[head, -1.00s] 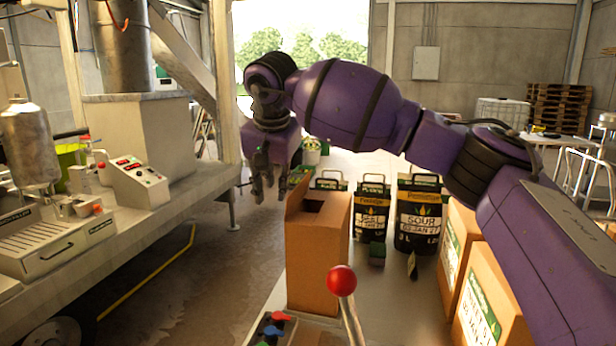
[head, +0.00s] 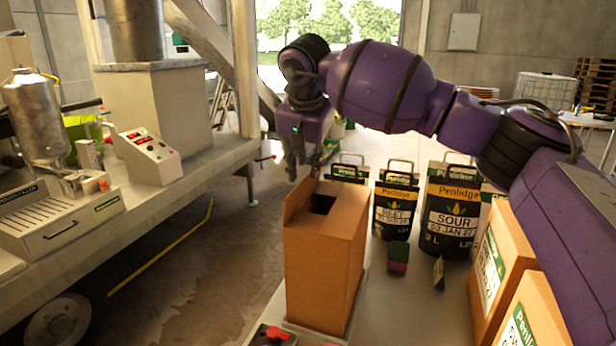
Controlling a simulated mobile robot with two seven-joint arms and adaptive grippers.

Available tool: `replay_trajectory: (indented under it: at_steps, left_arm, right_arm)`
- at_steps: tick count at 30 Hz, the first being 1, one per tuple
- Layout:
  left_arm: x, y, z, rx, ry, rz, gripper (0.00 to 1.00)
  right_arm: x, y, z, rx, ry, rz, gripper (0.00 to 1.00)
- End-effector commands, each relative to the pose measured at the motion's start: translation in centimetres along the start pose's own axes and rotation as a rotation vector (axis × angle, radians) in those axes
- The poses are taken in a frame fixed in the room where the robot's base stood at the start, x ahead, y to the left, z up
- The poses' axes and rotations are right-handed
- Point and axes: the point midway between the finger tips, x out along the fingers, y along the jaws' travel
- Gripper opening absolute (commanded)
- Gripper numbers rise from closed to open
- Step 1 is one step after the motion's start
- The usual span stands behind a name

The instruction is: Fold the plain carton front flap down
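The plain brown carton (head: 325,265) stands upright on the bench in the middle of the head view. One flap (head: 298,200) stands up along the left edge of its top. The rest of the top lies flat around a dark rectangular opening (head: 323,204). My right gripper (head: 299,176) points down just behind and above the standing flap. It seems to hold nothing, and a small gap to the flap cannot be ruled in or out. Its fingers are small and dark, so their spread is unclear. My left gripper is not in view.
Black labelled pouches (head: 450,215) stand behind and right of the carton, with a small red-green block (head: 398,257) near them. Labelled cartons (head: 498,262) line the right side. A control box (head: 147,154) sits on the trailer at left. A red knob (head: 275,334) shows at the bottom.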

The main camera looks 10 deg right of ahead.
Motion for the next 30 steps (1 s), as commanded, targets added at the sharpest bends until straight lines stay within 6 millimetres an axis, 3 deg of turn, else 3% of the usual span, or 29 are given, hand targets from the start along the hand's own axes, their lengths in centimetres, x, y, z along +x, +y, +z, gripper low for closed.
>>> replay_trajectory:
  at_steps: [3,9,19,24,30]
  left_arm:
    - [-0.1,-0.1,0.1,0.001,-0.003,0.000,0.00]
    - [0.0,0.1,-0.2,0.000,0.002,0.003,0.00]
    - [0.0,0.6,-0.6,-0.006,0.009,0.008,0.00]
    - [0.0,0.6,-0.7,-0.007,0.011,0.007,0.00]
    - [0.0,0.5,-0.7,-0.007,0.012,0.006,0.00]
  right_arm:
    - [2.0,0.0,0.1,0.002,-0.002,0.001,0.21]
    - [4.2,0.0,0.0,0.001,-0.001,0.000,0.21]
    - [4.6,0.0,0.0,0.000,0.000,0.000,0.21]
    - [4.6,0.0,0.0,0.001,0.000,0.000,0.00]
    - [4.6,0.0,0.0,0.001,0.000,0.000,0.00]
